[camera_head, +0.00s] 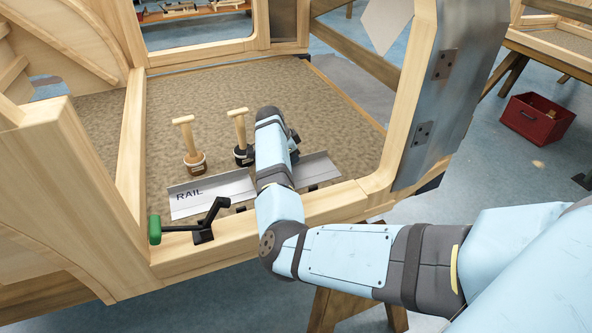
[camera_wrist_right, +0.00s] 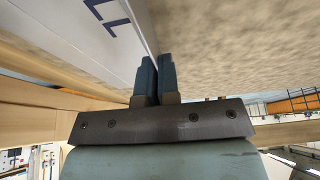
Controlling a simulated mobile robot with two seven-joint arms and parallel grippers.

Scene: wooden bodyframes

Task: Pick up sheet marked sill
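A pale metal sheet marked RAIL (camera_head: 228,187) lies on the brown panel inside the wooden frame. A second pale sheet (camera_head: 318,168) lies to its right, partly hidden by my right arm. In the right wrist view that sheet (camera_wrist_right: 75,35) shows the end of its lettering, two letters like "LL", fitting SILL. My right gripper (camera_wrist_right: 157,80) is at the edge of this sheet, its fingers nearly together with the thin edge running between them. In the head view my arm mostly hides the gripper. My left gripper is not in view.
A green-handled clamp (camera_head: 155,229) sits on the front beam. A metal-faced post (camera_head: 425,110) rises at right. A red crate (camera_head: 537,118) is on the floor.

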